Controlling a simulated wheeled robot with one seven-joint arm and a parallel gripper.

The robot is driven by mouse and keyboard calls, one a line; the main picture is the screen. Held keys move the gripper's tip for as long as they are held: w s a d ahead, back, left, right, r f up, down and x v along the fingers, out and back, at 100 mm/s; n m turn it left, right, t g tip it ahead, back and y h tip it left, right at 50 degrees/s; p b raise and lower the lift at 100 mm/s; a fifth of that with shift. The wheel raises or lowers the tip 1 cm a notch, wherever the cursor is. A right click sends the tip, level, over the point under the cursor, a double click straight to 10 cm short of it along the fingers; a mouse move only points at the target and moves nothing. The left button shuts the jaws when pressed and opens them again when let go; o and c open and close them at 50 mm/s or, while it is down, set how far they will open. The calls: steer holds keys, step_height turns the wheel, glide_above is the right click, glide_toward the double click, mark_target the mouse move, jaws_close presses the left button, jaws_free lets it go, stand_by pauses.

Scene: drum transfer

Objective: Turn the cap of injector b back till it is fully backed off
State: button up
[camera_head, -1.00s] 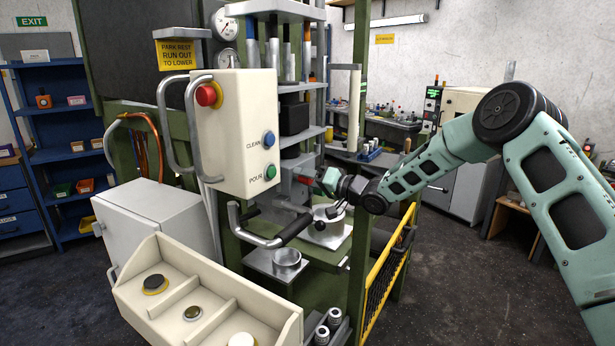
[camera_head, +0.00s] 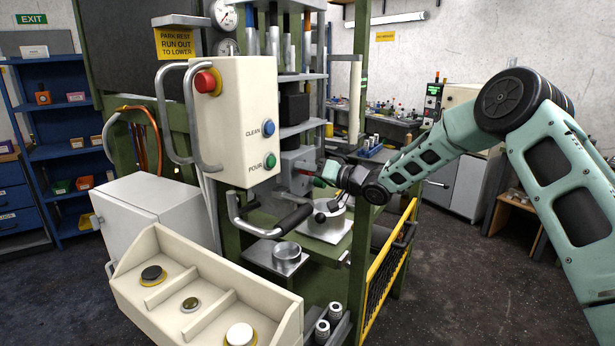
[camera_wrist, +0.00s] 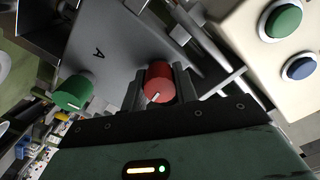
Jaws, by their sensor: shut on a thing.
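In the wrist view my gripper (camera_wrist: 159,74) is shut on a round red cap (camera_wrist: 158,85), with one finger on each side. A short white mark shows on the cap's face, toward its lower edge. A green cap (camera_wrist: 73,92) stands on the same grey block (camera_wrist: 120,45), to the left and apart from my fingers. The letter A is printed on the block between the two caps, nearer the green one. No letter B shows. In the head view my gripper (camera_head: 322,178) is at the block on the machine, and the red cap is too small there to read.
A cream control box (camera_head: 235,125) with clean and pour buttons hangs left of my gripper. A bent black-gripped handle (camera_head: 290,222) and a metal cup (camera_head: 286,252) are below. A yellow guard rail (camera_head: 385,270) stands at right. A cream sectioned tray (camera_head: 215,318) is in front.

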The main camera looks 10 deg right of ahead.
steer(key=n+b, duration=0.4)
steer(key=b, duration=0.1)
steer(key=shift+f+n, duration=0.3)
steer(key=n+b, duration=0.4)
steer(key=b, duration=0.1)
steer(key=shift+n, duration=0.3)
steer(key=n+b, duration=0.3)
steer(key=shift+b, duration=0.35)
steer(key=shift+r+n+b, duration=0.2)
steer(key=shift+n+b, duration=1.4)
steer(key=shift+n, duration=0.5)
steer(key=o, duration=1)
steer(key=shift+r, duration=0.1)
steer(key=b+v, duration=0.3)
steer(key=v, duration=1.4)
steer(key=shift+s+d, duration=0.15)
steer(key=shift+d, duration=0.1)
